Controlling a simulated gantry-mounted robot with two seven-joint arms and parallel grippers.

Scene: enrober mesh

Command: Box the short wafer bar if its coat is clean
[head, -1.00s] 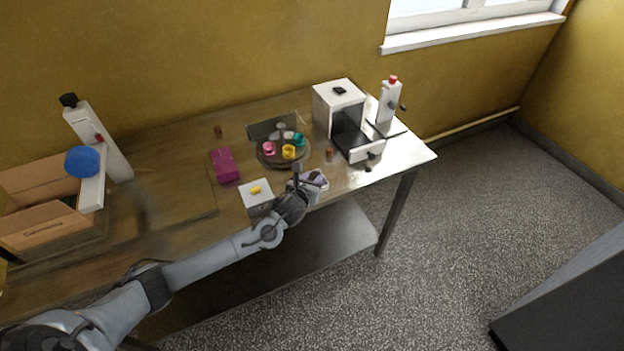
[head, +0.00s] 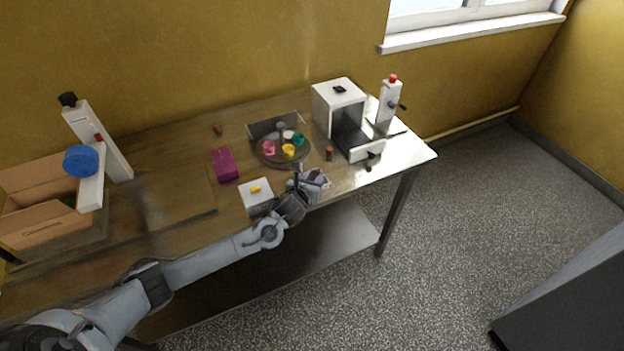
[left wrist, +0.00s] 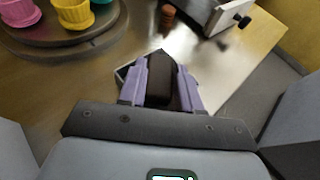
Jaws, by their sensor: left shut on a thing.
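My left gripper (left wrist: 160,88) has purple fingers and is shut on a dark brown bar (left wrist: 159,78), which looks like the coated wafer bar. The bar points away from the wrist, and its visible top looks evenly dark; its sides and underside are hidden. In the head view the left gripper (head: 313,179) is over the table's front edge, right of a white square plate (head: 257,202) with a small yellow piece on it. My right gripper is not in view.
A round dark stand (head: 270,158) holds pink, yellow, teal and white cups behind the gripper. A white machine (head: 338,100) stands at the back right, near a small brown cylinder (head: 329,153). A magenta box (head: 225,165) and an open cardboard box (head: 40,229) are to the left.

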